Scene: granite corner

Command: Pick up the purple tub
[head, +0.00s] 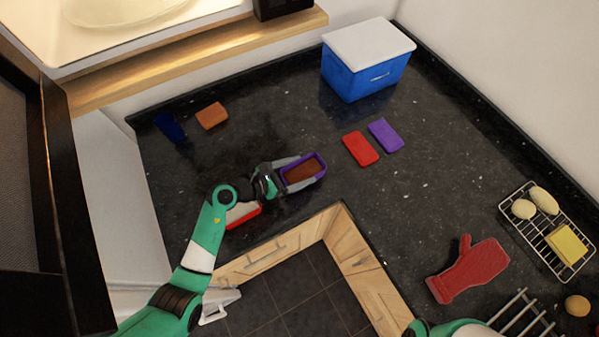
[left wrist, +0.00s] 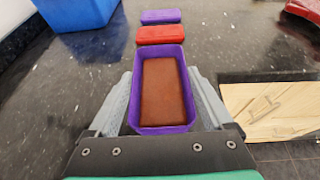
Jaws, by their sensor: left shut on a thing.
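The purple tub (head: 321,172) is an open rectangular tub with a brown block (head: 301,172) inside it. My left gripper (head: 300,172) is shut on the tub, with one grey finger along each long side. In the left wrist view the tub (left wrist: 133,100) sits upright between the two fingers (left wrist: 160,98), with the brown block (left wrist: 163,92) filling much of its inside. I cannot tell whether the tub touches the counter. Of my right arm only a green part shows at the bottom edge of the head view; its gripper is not visible.
Beyond the tub lie a red lid-like block (head: 360,148) and a purple one (head: 385,135). A blue cooler box (head: 365,75) stands behind. A red-white container (head: 241,212) sits near my left arm. A red mitt (head: 470,270) and wire rack (head: 533,219) lie right.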

